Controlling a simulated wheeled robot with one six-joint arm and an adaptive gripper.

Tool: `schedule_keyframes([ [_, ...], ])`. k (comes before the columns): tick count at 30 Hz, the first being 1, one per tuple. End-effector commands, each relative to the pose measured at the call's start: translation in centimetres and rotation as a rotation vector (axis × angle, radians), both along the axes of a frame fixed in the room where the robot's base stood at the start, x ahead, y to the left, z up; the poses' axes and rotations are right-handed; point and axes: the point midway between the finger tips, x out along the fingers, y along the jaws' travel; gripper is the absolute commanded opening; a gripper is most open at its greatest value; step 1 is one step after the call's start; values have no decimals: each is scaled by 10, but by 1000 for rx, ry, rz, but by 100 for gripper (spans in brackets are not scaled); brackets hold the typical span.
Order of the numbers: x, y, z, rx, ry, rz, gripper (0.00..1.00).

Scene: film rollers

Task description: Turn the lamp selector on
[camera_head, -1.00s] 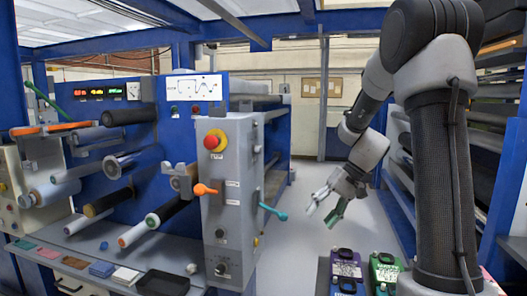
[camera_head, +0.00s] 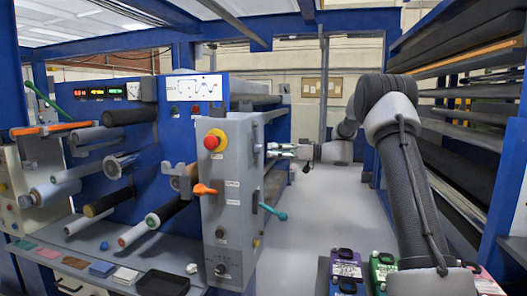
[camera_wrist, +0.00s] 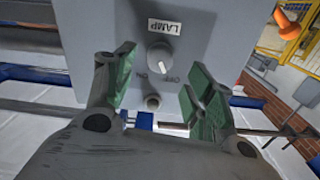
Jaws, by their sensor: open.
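The lamp selector (camera_wrist: 160,58) is a small pale round knob on a grey panel in the wrist view, beside a LAMP label (camera_wrist: 165,26). ON and OFF marks are printed near it. I cannot tell which mark it points to. My gripper (camera_wrist: 158,70) is open, with its green-padded fingers on either side of the knob in the picture. I see no clear contact. In the head view my gripper (camera_head: 269,150) reaches leftward to the right side of the grey control cabinet (camera_head: 226,170). The selector cannot be made out clearly there.
A second small round part (camera_wrist: 153,102) sits near the selector. The cabinet carries a red stop button (camera_head: 213,140), an orange lever (camera_head: 204,189) and a teal-tipped lever (camera_head: 272,211) below my gripper. Film rollers (camera_head: 155,215) stand left. The aisle floor (camera_head: 325,210) is clear.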

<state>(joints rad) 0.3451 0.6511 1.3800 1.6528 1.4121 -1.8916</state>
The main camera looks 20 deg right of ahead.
Motion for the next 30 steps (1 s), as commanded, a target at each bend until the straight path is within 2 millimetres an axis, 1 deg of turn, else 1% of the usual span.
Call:
schedule_keyframes([
  [1, 4, 9, -1, 0, 1, 3, 54],
  [3, 10, 19, -1, 0, 2, 3, 54],
  [6, 17, 31, 0, 0, 3, 2, 54],
  [9, 22, 39, 0, 0, 4, 1, 54],
  [13, 24, 43, 0, 0, 4, 0, 54],
  [19, 24, 43, 0, 0, 4, 0, 54],
  [23, 24, 43, -1, 0, 4, 0, 31],
  [24, 24, 43, -1, 0, 4, 0, 24],
  [27, 24, 42, -1, 0, 4, 0, 8],
  [30, 24, 42, -1, 0, 5, -1, 8],
])
